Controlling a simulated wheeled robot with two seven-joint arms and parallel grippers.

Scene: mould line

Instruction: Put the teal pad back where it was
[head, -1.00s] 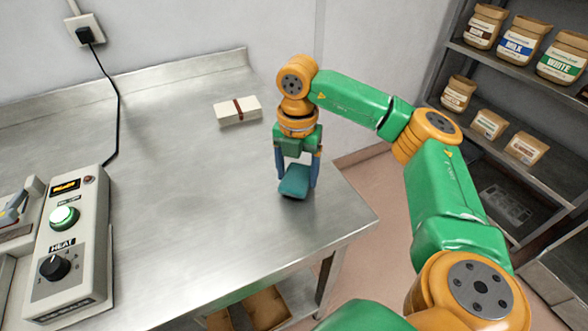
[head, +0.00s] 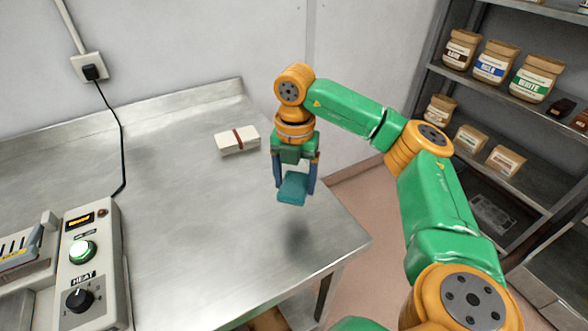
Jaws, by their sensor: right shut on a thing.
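The teal pad (head: 292,188) is a small blue-green block between the fingers of my right gripper (head: 294,184). The gripper points down and is shut on the pad. It holds the pad above the right part of the steel table (head: 190,250), with a soft shadow on the table below it. My left gripper is not in view.
A white bundle with a dark red band (head: 237,140) lies on the table, left of and behind my gripper. A control box (head: 92,265) with a green button and a heat knob stands at the left. Shelves with labelled bags (head: 535,78) stand at the right. The table's middle is clear.

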